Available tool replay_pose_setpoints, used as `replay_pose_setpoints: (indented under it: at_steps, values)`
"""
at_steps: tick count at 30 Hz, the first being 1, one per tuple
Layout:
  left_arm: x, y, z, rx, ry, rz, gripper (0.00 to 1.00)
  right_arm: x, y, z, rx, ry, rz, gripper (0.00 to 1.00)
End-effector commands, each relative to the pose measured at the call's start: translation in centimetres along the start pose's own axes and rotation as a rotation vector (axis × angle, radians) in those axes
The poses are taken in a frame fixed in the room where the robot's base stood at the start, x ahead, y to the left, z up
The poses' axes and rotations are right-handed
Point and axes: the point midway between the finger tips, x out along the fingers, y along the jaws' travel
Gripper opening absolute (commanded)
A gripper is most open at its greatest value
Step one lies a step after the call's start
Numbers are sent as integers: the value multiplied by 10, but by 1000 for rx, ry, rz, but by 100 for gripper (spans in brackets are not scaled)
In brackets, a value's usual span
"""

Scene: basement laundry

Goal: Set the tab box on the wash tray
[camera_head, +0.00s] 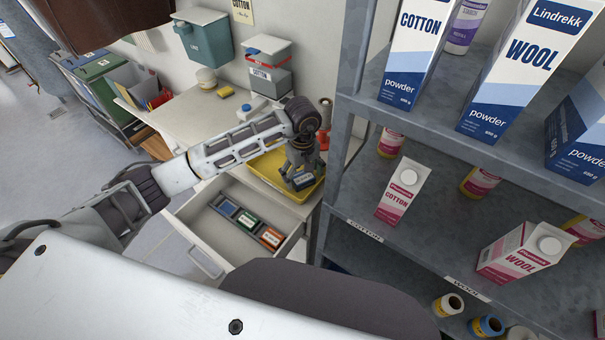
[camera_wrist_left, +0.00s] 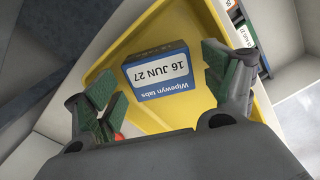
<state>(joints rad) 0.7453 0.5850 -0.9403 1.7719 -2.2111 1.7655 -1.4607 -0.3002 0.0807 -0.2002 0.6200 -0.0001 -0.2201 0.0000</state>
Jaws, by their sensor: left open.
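The yellow wash tray (camera_head: 270,166) sits on the counter beside the shelf rack; its floor also shows in the left wrist view (camera_wrist_left: 140,120). A small blue-and-white tab box (camera_wrist_left: 160,76), marked "Wipewyn tabs" and "16 JUN 27", is over the tray floor and appears to lie on it. In the head view the box (camera_head: 303,180) is partly hidden by my left gripper (camera_head: 302,174). The left gripper is open and points down into the tray. In the left wrist view its green-padded fingers (camera_wrist_left: 160,84) stand apart on both sides of the box, with visible gaps. My right gripper is out of view.
An open drawer (camera_head: 196,218) below the tray holds blue, green and orange boxes (camera_head: 247,221). The grey shelf rack (camera_head: 340,115) with cartons stands close on the right. A yellow sponge (camera_head: 225,92) and a grey dispenser (camera_head: 269,70) are farther back.

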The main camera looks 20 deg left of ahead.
Motion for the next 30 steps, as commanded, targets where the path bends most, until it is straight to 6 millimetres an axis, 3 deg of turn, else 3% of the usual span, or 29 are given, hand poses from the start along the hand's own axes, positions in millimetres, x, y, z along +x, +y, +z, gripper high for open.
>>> replay_pose_setpoints:
  at_steps: [11, 30]
  values:
    - [-10, 1, -1, 1, 2, 2, 84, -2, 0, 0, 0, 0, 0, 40]
    - [-81, 1, 0, 1, 1, 3, 84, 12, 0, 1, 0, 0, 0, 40]
